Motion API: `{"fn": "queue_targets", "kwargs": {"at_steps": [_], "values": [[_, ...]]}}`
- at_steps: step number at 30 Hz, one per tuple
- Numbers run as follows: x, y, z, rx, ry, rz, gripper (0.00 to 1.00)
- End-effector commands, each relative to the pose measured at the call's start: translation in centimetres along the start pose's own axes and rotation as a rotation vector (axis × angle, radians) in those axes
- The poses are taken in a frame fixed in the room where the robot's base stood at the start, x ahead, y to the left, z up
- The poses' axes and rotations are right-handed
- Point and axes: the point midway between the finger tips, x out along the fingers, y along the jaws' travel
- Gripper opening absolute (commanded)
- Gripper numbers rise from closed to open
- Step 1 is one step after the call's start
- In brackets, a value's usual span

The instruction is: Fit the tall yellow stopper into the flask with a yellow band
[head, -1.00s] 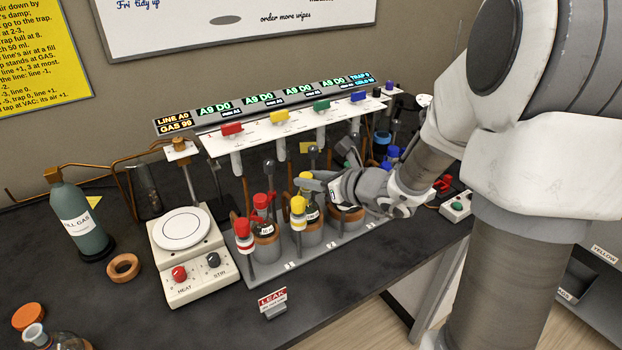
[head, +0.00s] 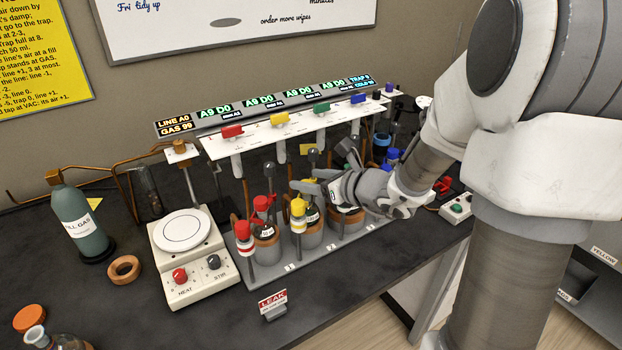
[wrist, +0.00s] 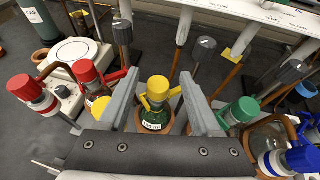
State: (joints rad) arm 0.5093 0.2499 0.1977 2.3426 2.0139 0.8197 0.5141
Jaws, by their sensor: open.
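A tall yellow-and-white stopper (head: 298,213) stands upright on the front of the grey rack. In the wrist view a yellow cap (wrist: 98,106), apparently its top, is mostly hidden behind my left finger and gripper body. A dark green flask (wrist: 154,118) with a white label sits in a brown ring and carries a yellow side-arm fitting (wrist: 158,90); I cannot make out a band on it. My gripper (wrist: 158,100) is open and empty, its fingers either side of that yellow fitting in the wrist view. In the head view my gripper (head: 307,187) is just behind the tall stopper.
Grey-knobbed posts (wrist: 203,48) rise behind, below the white valve panel (head: 300,127). A hotplate (head: 183,229) stands left. The front bench is clear around the LEAK sign (head: 272,300).

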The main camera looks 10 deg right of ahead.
Motion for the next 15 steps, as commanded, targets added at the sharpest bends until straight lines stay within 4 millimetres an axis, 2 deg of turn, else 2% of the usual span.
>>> {"fn": "queue_targets", "kwargs": {"at_steps": [1, 9, 15], "values": [[-0.8, -0.1, 0.6, 0.0, 0.0, -0.003, 0.65], [-7.3, -0.1, 0.4, -0.001, -0.001, -0.005, 0.65], [-10.7, -0.1, 0.3, -0.002, -0.001, -0.003, 0.65]]}}
